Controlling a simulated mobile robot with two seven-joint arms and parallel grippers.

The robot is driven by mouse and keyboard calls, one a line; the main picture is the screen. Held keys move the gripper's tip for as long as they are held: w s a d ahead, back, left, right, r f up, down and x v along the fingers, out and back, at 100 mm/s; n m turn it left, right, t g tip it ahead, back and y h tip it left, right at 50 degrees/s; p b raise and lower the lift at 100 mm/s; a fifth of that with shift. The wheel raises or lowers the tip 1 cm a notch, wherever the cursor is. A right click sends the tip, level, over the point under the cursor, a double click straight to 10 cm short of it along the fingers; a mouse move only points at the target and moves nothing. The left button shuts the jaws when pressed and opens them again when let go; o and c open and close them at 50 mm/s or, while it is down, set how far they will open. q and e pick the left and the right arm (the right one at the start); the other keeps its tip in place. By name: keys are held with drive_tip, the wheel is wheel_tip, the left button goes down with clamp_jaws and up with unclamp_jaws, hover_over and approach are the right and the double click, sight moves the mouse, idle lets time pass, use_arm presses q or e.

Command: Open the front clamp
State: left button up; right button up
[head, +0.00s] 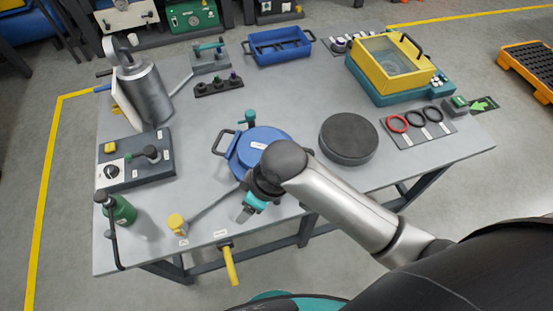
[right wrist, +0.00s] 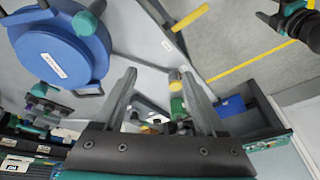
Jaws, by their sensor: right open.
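The blue round vessel (head: 246,160) stands mid-table in the head view, partly behind my wrist. Its blue lid (right wrist: 52,58) fills the upper left of the right wrist view. A teal-handled clamp (head: 250,120) stands at its far side. The front clamp (right wrist: 86,22) appears as a teal handle at the lid's edge in the right wrist view; my wrist largely hides that side from the head. My right gripper (right wrist: 158,80) is open and empty, pointing left across the table, with the lid beside its fingers. It does not touch the clamp. My left gripper is out of view.
A black disc (head: 348,138) lies right of the vessel. A yellow-capped post (head: 176,222), a green bottle (head: 121,209) and a control box (head: 150,181) stand left. A yellow lever (head: 230,264) hangs at the front edge. The table's middle left is clear.

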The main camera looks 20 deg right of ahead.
drive_tip(key=w+d+n+h, duration=0.1)
drive_tip(key=w+d, duration=0.1)
drive_tip(key=w, duration=0.1)
drive_tip(key=w+d+f+n+g+h, duration=0.1)
drive_tip(key=w+d, duration=0.2)
drive_tip(key=w+d+h, duration=0.1)
drive_tip(key=w+d, duration=0.1)
drive_tip(key=d, duration=0.1)
drive_tip(key=shift+w+d+f+n+g, duration=0.25)
drive_tip(key=shift+w+f+n+g, duration=0.1)
drive_tip(key=shift+w+n+g, duration=0.05)
drive_tip(key=shift+f+b, duration=0.8)
drive_tip(key=shift+b, duration=0.05)
wheel_tip(320, 180, down, 6)
drive_tip(key=b, duration=0.5)
drive_tip(key=shift+r, duration=0.1)
drive_tip(key=shift+f+b, duration=0.45)
drive_tip(key=shift+f, duration=0.35)
drive_tip(key=n, duration=0.3)
drive_tip(key=shift+n+p, duration=0.4)
drive_tip(key=n, duration=0.4)
drive_tip(key=shift+c, duration=0.4)
